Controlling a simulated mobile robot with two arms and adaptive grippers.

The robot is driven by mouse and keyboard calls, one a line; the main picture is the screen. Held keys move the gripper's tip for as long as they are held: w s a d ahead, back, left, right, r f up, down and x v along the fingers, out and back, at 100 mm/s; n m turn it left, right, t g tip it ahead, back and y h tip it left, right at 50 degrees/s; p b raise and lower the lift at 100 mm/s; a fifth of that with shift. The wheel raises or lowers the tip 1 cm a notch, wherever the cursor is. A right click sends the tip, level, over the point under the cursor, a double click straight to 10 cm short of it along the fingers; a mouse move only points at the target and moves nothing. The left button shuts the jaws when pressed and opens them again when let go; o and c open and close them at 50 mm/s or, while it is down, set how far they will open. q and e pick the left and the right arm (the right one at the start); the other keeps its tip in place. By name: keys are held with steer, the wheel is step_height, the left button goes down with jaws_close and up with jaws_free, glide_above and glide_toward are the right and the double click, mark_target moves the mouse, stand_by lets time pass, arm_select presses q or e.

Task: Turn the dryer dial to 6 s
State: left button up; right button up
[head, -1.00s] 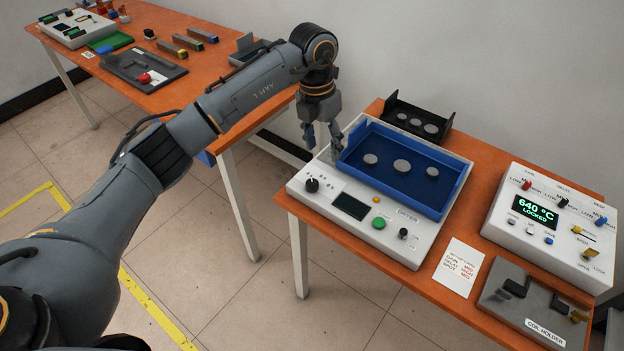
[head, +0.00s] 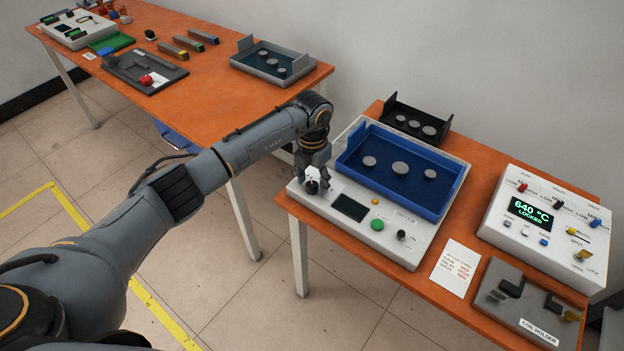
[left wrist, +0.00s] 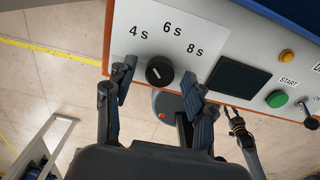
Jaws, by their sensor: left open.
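The dryer (head: 285,201) is a white panel with a blue tray (head: 376,191). Its black dial (left wrist: 159,70) shows in the left wrist view below printed marks 4 s, 6 s and 8 s. A short white line crosses the dial's face; I cannot tell surely which mark it points to. My left gripper (head: 313,180) is above the dial in the head view, partly covering it. In the left wrist view the left gripper (left wrist: 157,83) is open, one finger on each side of the dial, without clear contact. A dark jointed part, probably my right gripper (left wrist: 236,122), shows small there.
A dark display (head: 350,207), a green START button (head: 377,224) and a black switch (head: 401,235) are on the dryer panel. A white heater box (head: 545,230) and coil holder (head: 525,308) stand to the right. Another orange table (head: 205,85) is at the back left.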

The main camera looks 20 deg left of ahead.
arm_select(q)
steer(key=shift+f, duration=0.2)
steer(key=shift+c, duration=0.2)
jaws_close()
